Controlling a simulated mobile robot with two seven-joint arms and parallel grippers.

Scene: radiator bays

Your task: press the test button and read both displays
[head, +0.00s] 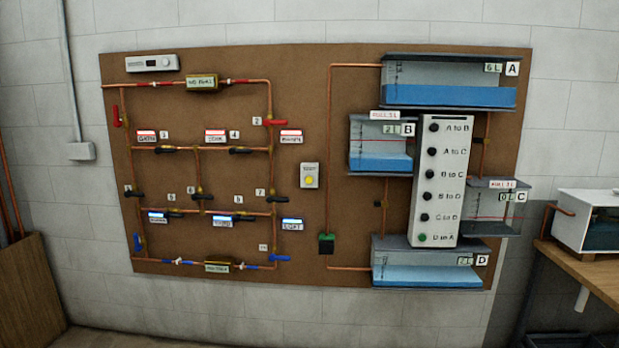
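A white box on the brown wall board carries a round yellow button (309,180), near the board's middle. No hand or gripper touches it. An upper brass-coloured unit (202,82) with a small pale display sits in the top pipe, between red arrow marks; its text seems to begin with "NO" but is too small to read surely. A lower brass-coloured unit (217,266) with a similar display sits in the bottom pipe, between blue arrow marks; its text is too blurred to read. Neither of my grippers is in view.
Copper pipes with numbered red, black and blue valve handles fill the board's left. Water tanks A (450,97), B (380,163), C (490,222) and D (420,277) surround a white switch panel (441,225). A wooden bench (585,260) stands at right.

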